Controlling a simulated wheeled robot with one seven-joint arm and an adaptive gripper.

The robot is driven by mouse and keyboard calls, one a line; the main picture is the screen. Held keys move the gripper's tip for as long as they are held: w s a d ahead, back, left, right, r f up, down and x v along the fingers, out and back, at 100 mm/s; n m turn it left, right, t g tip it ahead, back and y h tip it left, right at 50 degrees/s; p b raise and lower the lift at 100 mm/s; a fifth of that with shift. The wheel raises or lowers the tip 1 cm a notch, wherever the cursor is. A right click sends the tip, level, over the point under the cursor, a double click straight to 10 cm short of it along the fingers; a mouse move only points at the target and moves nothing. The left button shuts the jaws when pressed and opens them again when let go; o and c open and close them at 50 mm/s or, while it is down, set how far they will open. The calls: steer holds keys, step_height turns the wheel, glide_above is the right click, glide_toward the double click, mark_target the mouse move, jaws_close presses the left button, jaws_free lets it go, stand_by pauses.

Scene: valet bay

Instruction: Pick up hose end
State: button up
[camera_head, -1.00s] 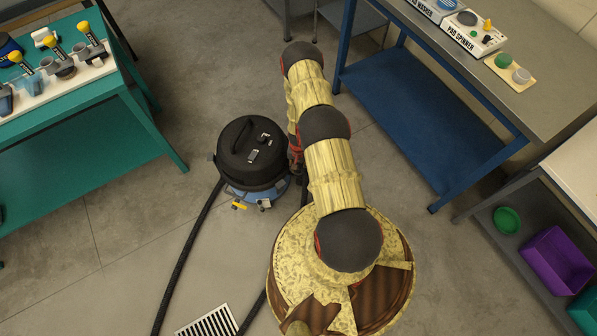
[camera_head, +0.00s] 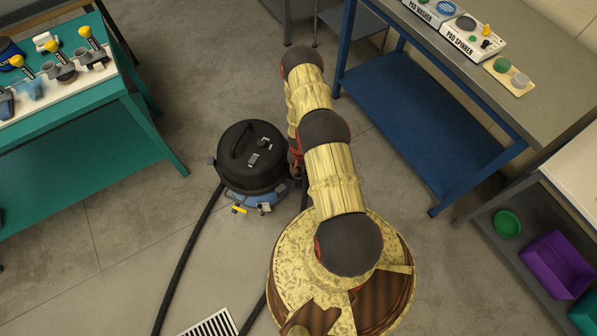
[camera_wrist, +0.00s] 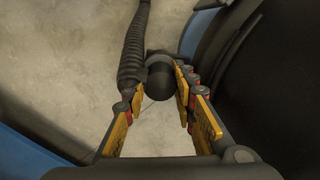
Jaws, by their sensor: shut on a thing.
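The black hose end (camera_wrist: 160,77) shows in the wrist view as a dark round piece between the yellow finger pads. My gripper (camera_wrist: 157,88) is shut on it. The ribbed black hose (camera_wrist: 134,45) runs up the wrist view, just left of the hose end. In the head view, the vacuum (camera_head: 252,158) stands on the floor, with a black lid and a blue base. Its hose (camera_head: 189,258) also shows there, running down the picture. My arm hides most of my gripper and the hose end in the head view.
A teal table (camera_head: 90,125) with several yellow-handled tools stands at left. A blue-framed bench (camera_head: 425,120) with pad machines stands at upper right. A shelf with a purple bin (camera_head: 555,263) is at right. A floor drain (camera_head: 212,325) is at the bottom. Floor left of the vacuum is open.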

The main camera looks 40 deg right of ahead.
mark_target(296, 178)
step_height(296, 178, up, 3)
steer(key=shift+r+p, duration=0.1)
steer(key=shift+p, duration=0.55)
steer(key=shift+a, duration=0.1)
steer(key=shift+s+a+r+b, duration=0.15)
steer(key=shift+a+r+b, duration=0.5)
steer(key=shift+a+r, duration=0.1)
steer(key=shift+s+a+r, duration=0.1)
steer(key=shift+a+r, duration=0.3)
steer(key=shift+r, duration=0.25)
steer(key=s+a+r, duration=0.1)
steer(key=a+r, duration=0.2)
steer(key=a, duration=0.2)
steer(key=s+a+r+p, duration=0.1)
steer(key=s+a+r, duration=0.1)
steer(key=a, duration=0.4)
steer(key=shift+r, duration=0.85)
